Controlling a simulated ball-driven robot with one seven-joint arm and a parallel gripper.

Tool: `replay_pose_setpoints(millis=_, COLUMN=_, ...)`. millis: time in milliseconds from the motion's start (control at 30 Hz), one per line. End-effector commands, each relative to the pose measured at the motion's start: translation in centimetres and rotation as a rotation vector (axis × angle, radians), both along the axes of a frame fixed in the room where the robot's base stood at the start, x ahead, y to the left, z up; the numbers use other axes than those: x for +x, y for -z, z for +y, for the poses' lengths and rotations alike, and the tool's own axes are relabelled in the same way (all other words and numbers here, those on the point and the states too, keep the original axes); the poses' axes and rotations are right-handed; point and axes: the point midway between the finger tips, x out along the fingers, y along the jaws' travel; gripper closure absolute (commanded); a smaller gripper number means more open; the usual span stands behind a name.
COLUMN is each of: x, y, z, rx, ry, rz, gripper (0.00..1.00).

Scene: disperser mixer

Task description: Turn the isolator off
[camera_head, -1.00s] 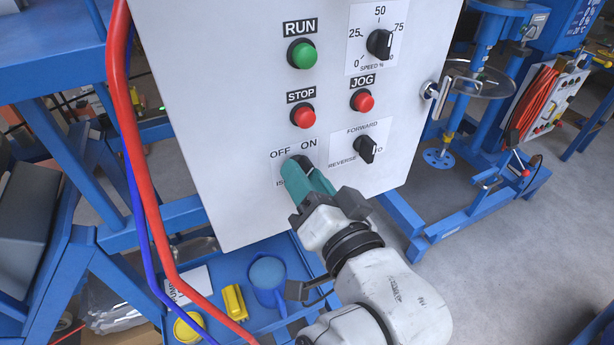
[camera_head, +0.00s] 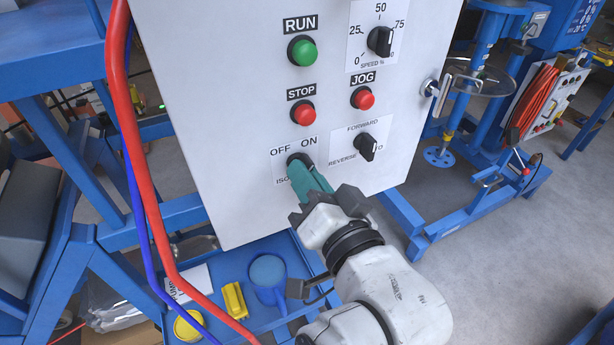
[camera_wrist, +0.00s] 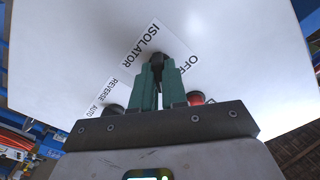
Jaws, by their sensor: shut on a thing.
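The isolator is a black rotary knob (camera_head: 297,159) on a white label low on the grey panel, with OFF printed at its upper left and ON at its upper right. My gripper (camera_head: 299,171) reaches it from the lower right, and its teal fingers hide most of the knob. In the wrist view my gripper (camera_wrist: 158,73) has its two fingers closed on the sides of the black isolator knob (camera_wrist: 157,59). The ISOLATOR lettering shows beside it. The way the knob points cannot be told clearly.
On the same panel (camera_head: 225,130) are the green RUN button (camera_head: 303,51), red STOP button (camera_head: 303,112), red JOG button (camera_head: 362,98), speed knob (camera_head: 380,41) and forward/reverse knob (camera_head: 366,147). A red hose (camera_head: 122,120) runs down at left. A blue tray with loose items lies below.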

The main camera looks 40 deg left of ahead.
Motion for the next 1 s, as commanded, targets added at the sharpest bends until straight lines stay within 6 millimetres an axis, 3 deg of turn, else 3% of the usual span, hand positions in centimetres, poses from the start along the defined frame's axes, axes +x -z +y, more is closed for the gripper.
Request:
replay_pose_setpoints(millis=367, x=0.14, y=0.35, z=-0.08, rx=-0.085, ry=0.002, rz=-0.203, gripper=1.00)
replay_pose_setpoints(millis=1000, x=0.20, y=0.52, z=-0.08, rx=-0.320, ry=0.001, rz=-0.765, gripper=1.00)
